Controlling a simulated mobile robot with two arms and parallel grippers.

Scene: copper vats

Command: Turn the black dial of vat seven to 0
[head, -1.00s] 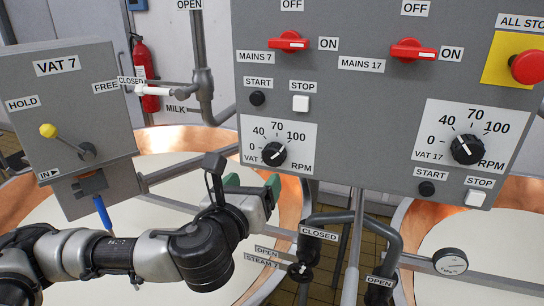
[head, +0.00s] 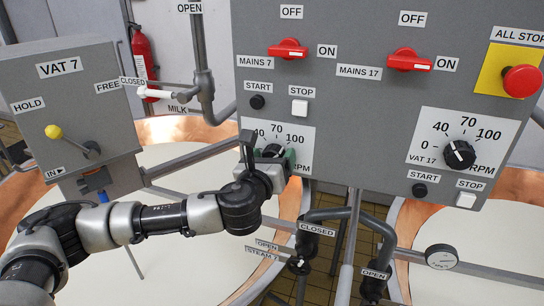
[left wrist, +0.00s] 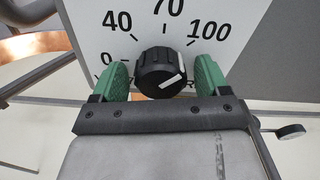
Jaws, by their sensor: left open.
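The black dial of vat seven (head: 273,151) sits on a white scale plate on the grey panel; it also shows in the left wrist view (left wrist: 160,68). Its white mark slants up and to the right, toward the 100 side. The 0 (left wrist: 106,57) shows at the left of the scale in the left wrist view. My left gripper (left wrist: 161,74) is open, its green fingers on either side of the dial. A small gap shows beside each finger. In the head view the gripper (head: 274,157) partly hides the dial and scale. My right gripper is out of view.
The START button (head: 257,102), STOP button (head: 300,107) and red mains 7 switch (head: 288,49) are above the dial. A similar vat 17 dial (head: 459,155) is to the right. Steam pipes (head: 318,222) stand below; the vat 7 lever box (head: 70,105) is at left.

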